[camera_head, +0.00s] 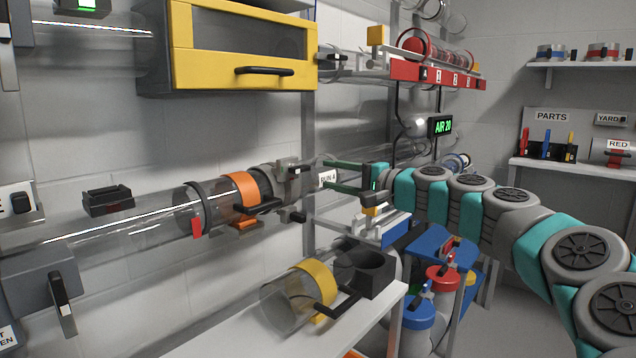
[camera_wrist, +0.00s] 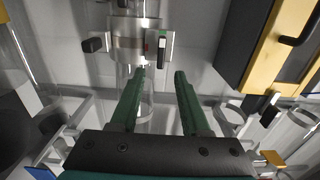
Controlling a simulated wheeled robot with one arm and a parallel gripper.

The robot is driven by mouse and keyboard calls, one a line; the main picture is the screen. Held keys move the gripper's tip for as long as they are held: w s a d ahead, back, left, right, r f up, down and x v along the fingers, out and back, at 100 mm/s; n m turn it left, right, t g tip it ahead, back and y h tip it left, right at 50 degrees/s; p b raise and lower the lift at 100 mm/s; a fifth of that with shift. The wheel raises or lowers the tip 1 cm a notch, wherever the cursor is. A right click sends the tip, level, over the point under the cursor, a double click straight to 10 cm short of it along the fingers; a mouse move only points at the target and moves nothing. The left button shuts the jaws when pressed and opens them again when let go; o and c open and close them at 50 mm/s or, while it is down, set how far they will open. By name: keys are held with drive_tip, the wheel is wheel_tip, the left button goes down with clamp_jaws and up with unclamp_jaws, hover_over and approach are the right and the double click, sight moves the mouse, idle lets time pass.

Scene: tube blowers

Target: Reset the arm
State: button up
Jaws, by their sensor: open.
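My arm (camera_head: 470,198), teal and grey, reaches in from the right in the head view. My gripper (camera_head: 327,175) is at its end, with two dark green fingers pointing left toward the clear tube run on the wall. The fingers are open and parallel. In the wrist view my gripper (camera_wrist: 160,73) has a clear gap between its fingertips, with nothing held. The coupling also shows in the wrist view (camera_wrist: 127,42). Whether the fingertips touch it I cannot tell.
A yellow-framed cabinet (camera_head: 240,45) hangs above left. An orange-banded clear canister (camera_head: 222,203) sits on the tube run. A yellow-banded canister (camera_head: 300,295) lies on the white bench (camera_head: 240,338) below, beside a dark cup holder (camera_head: 365,272). A red numbered rack (camera_head: 436,75) stands behind.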

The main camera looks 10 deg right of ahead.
drive_tip(key=s+a+f+n+g, duration=0.4)
drive_tip(key=s+a+f, duration=0.1)
drive_tip(key=s+a, duration=0.45)
drive_tip(key=s+a+f+n+g, duration=0.5)
drive_tip(key=s+a+f, duration=0.1)
drive_tip(key=s+a, duration=0.35)
drive_tip(key=s+f+n+g+h, duration=0.25)
drive_tip(key=s+f+h, duration=0.25)
drive_tip(key=s+f, duration=0.7)
drive_tip(key=s+d+f+g+h, duration=0.2)
drive_tip(key=s+d+f, duration=0.3)
drive_tip(key=s, duration=0.3)
drive_tip(key=s+d+f+g+h, duration=0.2)
drive_tip(key=s+d+f+h, duration=0.1)
drive_tip(key=s+d+f, duration=0.2)
drive_tip(key=s+d, duration=0.2)
drive_tip(key=s, duration=0.1)
drive_tip(key=shift+f+m+g, duration=0.35)
drive_tip(key=shift+d, duration=0.1)
